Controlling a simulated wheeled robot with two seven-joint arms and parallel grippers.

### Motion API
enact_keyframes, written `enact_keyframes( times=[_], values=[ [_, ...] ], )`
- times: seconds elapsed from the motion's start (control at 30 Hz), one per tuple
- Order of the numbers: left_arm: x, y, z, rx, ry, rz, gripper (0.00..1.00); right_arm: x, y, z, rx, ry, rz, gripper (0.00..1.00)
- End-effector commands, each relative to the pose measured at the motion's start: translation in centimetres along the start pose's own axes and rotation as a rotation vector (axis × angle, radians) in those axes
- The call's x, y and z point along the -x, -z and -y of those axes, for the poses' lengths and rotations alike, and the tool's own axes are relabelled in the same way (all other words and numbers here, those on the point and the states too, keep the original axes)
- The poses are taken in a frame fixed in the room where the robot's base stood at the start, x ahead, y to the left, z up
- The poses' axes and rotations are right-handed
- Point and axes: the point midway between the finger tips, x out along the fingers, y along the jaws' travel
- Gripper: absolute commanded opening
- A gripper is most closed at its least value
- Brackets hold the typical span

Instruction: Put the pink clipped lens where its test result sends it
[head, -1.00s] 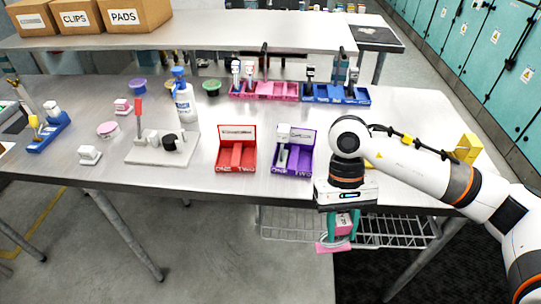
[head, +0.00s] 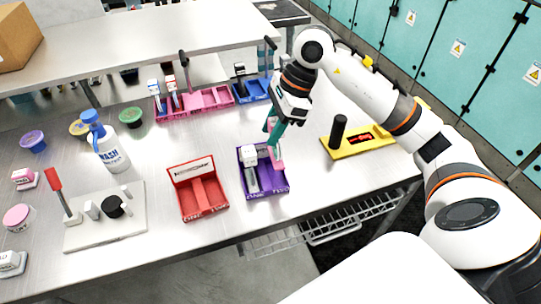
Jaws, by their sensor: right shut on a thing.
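My right gripper (head: 274,138) has teal fingers and is shut on the pink clipped lens (head: 277,157). It holds the lens at the right side of the purple two-compartment tray (head: 281,188), over or at the compartment marked TWO. I cannot tell whether the lens touches the tray. The tray's left compartment holds a white-and-grey piece (head: 250,160). The red two-compartment tray (head: 204,212) stands to the left with no loose piece visible in it. A grey tester plate (head: 100,233) with a red-handled lever and a black knob stands further left. My left gripper is not in view.
A yellow stand (head: 357,149) with a black post is right of the purple tray. Pink (head: 205,101) and blue (head: 255,91) racks stand behind. A wash bottle (head: 107,145), small tubs and pink-and-white pieces occupy the left. Bare table lies between red tray and racks.

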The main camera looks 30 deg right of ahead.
Motion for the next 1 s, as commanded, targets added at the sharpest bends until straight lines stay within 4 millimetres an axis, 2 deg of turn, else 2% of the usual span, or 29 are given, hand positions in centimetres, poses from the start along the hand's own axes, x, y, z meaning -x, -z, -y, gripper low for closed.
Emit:
enact_keyframes(
  times=[0.1,0.27,0.5,0.93,0.97,1.0],
  values=[
    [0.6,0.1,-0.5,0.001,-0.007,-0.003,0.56,-1.8,-0.8,0.1,-0.001,0.004,0.001,0.0],
    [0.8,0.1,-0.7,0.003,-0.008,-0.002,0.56,-3.1,-1.3,0.0,0.001,0.003,-0.001,0.0],
    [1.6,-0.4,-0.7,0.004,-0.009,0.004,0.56,-6.2,-2.5,0.0,0.002,0.003,-0.001,0.0],
    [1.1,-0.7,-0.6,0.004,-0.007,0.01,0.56,-7.0,-2.9,0.0,0.005,0.0,0.0,0.0],
    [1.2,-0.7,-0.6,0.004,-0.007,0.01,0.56,-6.8,-2.8,0.0,0.005,0.001,0.0,0.37],
    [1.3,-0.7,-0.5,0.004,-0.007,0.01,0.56,-6.8,-2.8,0.0,0.004,0.001,0.0,0.44]
  ],
)
